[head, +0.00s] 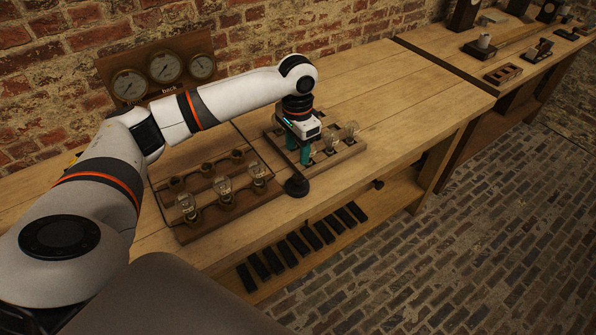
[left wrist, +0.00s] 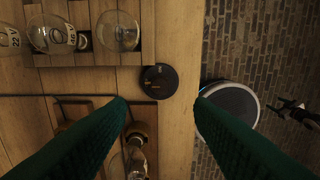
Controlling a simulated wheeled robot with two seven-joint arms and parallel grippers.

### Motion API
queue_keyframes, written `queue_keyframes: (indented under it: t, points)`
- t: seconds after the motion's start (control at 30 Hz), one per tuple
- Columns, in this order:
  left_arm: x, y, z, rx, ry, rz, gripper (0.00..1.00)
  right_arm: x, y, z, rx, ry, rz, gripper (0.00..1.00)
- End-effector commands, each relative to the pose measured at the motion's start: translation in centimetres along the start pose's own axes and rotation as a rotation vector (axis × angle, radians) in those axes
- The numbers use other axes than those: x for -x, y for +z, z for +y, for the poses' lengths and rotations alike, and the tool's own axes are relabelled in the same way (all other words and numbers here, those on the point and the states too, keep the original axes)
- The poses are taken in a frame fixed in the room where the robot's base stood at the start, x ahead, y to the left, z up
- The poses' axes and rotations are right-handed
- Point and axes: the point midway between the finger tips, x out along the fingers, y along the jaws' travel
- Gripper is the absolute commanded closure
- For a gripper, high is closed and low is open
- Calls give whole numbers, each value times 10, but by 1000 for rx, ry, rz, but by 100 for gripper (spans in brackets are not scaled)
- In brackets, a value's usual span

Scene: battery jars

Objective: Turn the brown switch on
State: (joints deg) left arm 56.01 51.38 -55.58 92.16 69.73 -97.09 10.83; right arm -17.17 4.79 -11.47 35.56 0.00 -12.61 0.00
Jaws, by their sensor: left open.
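A round, dark disc-shaped fitting (head: 296,187), which may be the switch, sits at the front edge of the wooden bench, between two bulb boards. In the left wrist view the dark disc (left wrist: 159,81) lies between and just beyond my fingertips, apart from both. Its brown colour and its on or off position cannot be made out. My left gripper (head: 304,156) points down above the right-hand bulb board, a little behind the disc in the head view. Its green fingers (left wrist: 163,96) are spread and hold nothing. My right gripper is not in view.
The left bulb board (head: 205,228) and right bulb board (head: 345,155) carry glass bulbs close to the gripper. A gauge panel (head: 160,68) stands at the wall. Several black slabs (head: 298,244) lie on the lower shelf. The bench top (head: 400,90) is clear to the right.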

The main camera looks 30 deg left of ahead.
Motion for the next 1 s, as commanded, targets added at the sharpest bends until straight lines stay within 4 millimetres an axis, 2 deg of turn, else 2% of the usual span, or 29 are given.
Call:
queue_keyframes:
  t: [0.2, 0.43, 0.6, 0.87, 1.0]
  points:
    - [-46, -1, -1, -1, -1, 3, 52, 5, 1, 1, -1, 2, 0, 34]
    - [-80, 0, -1, -1, 0, 0, 52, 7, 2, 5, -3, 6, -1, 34]
    - [-90, 0, 0, -2, 1, -2, 52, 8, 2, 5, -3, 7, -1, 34]
    - [-91, 0, 0, -2, 1, -2, 52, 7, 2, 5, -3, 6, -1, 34]
    - [-91, 0, 0, -2, 1, -2, 73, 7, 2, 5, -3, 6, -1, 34]
